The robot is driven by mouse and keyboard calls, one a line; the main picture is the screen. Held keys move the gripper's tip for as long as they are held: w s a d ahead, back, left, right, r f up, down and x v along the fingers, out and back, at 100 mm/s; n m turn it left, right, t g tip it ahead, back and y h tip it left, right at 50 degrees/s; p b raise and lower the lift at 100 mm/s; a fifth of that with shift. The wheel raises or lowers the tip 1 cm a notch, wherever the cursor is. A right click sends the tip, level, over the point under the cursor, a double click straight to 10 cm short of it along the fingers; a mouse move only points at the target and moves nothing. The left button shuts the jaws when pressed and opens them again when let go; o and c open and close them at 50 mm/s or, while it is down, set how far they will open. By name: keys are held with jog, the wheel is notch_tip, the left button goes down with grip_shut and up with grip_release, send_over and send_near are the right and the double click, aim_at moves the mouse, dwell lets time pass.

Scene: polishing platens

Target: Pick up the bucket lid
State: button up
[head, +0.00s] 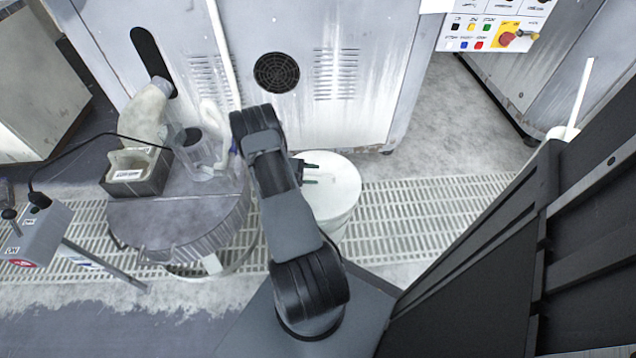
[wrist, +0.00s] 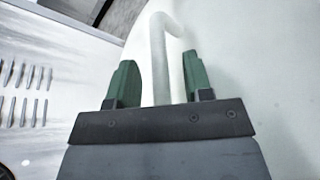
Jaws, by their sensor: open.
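The white bucket lid (head: 338,186) tops a white bucket (head: 337,230) on the floor grating. My gripper (head: 312,173) is over the left part of the lid. In the wrist view my gripper (wrist: 160,76) has its two green fingers apart. A white bent rod (wrist: 158,50), which looks like the lid's handle, shows between them with gaps on both sides. The pale lid surface (wrist: 250,60) fills the right of that view. I cannot tell how far the fingers are above the lid. My arm hides the lid's left edge in the head view.
A round grey table (head: 180,220) left of my arm bears a clear jug (head: 195,150) and a grey box (head: 137,172). A large grey machine cabinet (head: 330,40) stands behind the bucket. The grating (head: 430,205) to the right of the bucket is clear.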

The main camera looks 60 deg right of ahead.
grip_shut()
dwell(0.3)
jog(key=shift+r, duration=0.2)
